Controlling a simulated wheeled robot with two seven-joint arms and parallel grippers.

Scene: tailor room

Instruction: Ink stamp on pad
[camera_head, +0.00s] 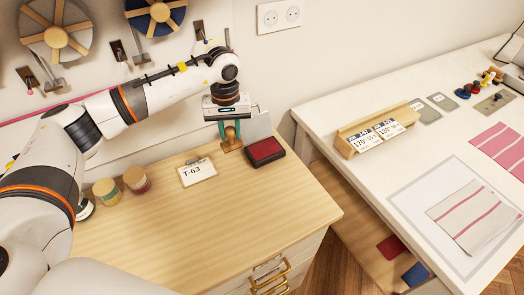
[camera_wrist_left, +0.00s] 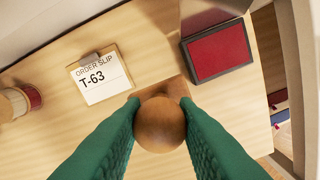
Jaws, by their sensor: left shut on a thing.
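The stamp (camera_head: 230,141) has a round brown wooden handle and a brown base. My left gripper (camera_head: 229,124) is shut on its handle. In the left wrist view the green fingers of the gripper (camera_wrist_left: 160,125) clasp the round knob of the stamp (camera_wrist_left: 159,122) on both sides. The stamp looks upright, at or just above the wooden counter; I cannot tell whether its base touches. The ink pad (camera_head: 265,151) is a dark open case with a red pad, just right of the stamp. It also shows in the left wrist view (camera_wrist_left: 218,52). My right gripper is out of view.
An order slip marked T-63 (camera_head: 197,171) lies left of the stamp. Two round containers (camera_head: 106,191) (camera_head: 136,179) stand farther left. The counter's front (camera_head: 220,235) is clear. A white table (camera_head: 372,110) at right holds a card holder (camera_head: 377,134) and striped fabric (camera_head: 474,216).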

